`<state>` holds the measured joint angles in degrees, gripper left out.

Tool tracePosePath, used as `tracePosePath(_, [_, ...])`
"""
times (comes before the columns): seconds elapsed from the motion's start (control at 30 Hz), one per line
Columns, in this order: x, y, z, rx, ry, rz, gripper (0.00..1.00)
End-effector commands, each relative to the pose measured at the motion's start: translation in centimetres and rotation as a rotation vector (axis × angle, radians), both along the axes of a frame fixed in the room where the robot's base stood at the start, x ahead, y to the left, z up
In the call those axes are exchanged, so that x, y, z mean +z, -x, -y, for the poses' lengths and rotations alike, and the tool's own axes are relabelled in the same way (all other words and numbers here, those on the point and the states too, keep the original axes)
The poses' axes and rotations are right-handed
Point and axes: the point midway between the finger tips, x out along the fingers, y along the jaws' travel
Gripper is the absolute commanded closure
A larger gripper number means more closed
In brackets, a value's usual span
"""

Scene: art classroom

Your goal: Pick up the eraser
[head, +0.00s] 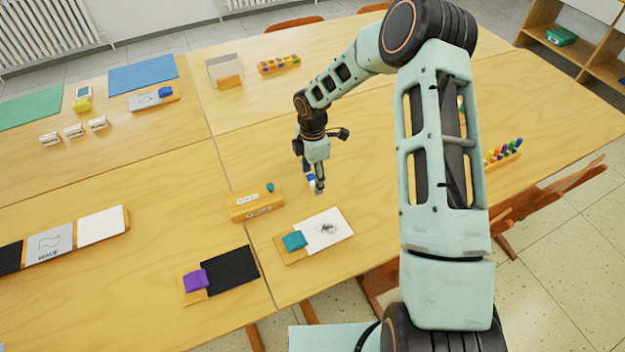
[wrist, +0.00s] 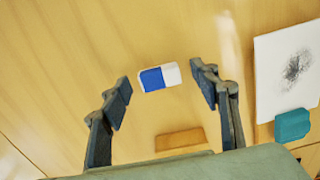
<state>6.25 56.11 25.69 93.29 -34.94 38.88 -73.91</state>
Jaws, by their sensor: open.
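The eraser (wrist: 160,77) is a small block, blue on one part and white at the ends. It lies on the wooden table and shows between and a little beyond my fingertips in the wrist view. In the head view the eraser (head: 311,179) is partly hidden by my gripper. My gripper (head: 318,186) points down over the table there. In the wrist view my gripper (wrist: 160,82) is open, with one finger on each side of the eraser and nothing held.
A wooden box (head: 256,204) with a teal item stands left of my gripper. A board (head: 290,258) with white paper and a teal block (head: 294,241) lies in front. A black sheet (head: 229,270) with a purple block (head: 195,281) lies further left. Table right of the eraser looks clear.

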Motion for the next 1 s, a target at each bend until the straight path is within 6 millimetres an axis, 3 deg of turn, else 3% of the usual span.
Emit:
tracePosePath(0.2, [0.0, 0.0, 0.0, 0.0, 0.0, 0.001, 0.45])
tracePosePath(0.53, [0.0, 0.0, 0.0, 0.0, 0.0, 0.001, 0.81])
tracePosePath(0.83, [0.2, -0.1, 0.0, 0.0, 0.0, 0.002, 0.81])
tracePosePath(1.0, [1.5, -0.2, 0.0, 0.0, 0.0, 0.004, 0.81])
